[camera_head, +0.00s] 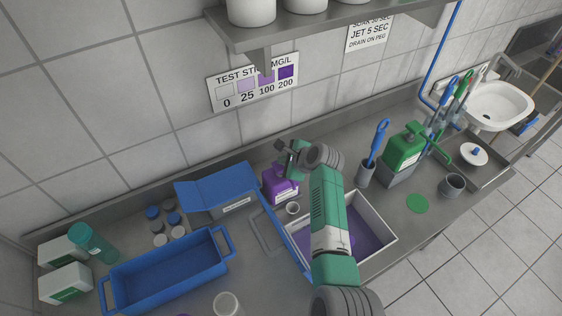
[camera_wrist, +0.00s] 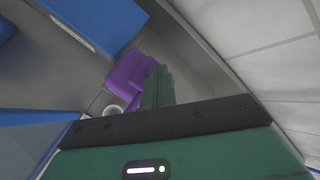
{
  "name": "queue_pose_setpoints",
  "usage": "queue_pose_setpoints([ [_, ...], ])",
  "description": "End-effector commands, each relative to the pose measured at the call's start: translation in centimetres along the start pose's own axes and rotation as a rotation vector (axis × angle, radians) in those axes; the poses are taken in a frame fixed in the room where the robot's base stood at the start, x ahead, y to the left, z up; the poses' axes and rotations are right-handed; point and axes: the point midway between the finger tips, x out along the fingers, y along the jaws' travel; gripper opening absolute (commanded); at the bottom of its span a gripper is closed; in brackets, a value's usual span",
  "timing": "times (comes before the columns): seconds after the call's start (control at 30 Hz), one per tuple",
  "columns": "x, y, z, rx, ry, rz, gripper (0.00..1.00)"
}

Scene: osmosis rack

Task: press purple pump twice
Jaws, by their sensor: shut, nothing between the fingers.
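The purple pump bottle (camera_head: 281,187) stands on the steel counter near the back wall, beside the blue box. Its head is partly hidden by my gripper (camera_head: 284,158), which is at the top of the bottle. In the wrist view the purple bottle (camera_wrist: 131,73) shows partly behind my shut fingers (camera_wrist: 157,86). The fingers are close together with nothing between them. I cannot tell whether they touch the pump head.
A blue open box (camera_head: 219,190) is left of the bottle. A small white cup (camera_head: 293,208) and a white bin with purple liquid (camera_head: 376,240) are in front. A green bottle (camera_head: 403,150) and a grey holder with a blue brush (camera_head: 366,173) stand right. A shelf (camera_head: 335,24) hangs above.

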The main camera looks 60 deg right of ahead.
Motion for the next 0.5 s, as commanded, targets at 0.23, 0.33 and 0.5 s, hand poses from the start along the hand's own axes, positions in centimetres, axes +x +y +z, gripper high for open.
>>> queue_pose_setpoints([
  [0.23, 0.0, 0.2, -0.1, 0.001, 0.002, 0.004, 0.00],
  [0.33, -0.3, 0.0, 0.1, 0.001, 0.002, 0.004, 0.00],
  [0.5, -1.1, -0.6, 0.7, 0.001, 0.002, 0.004, 0.00],
])
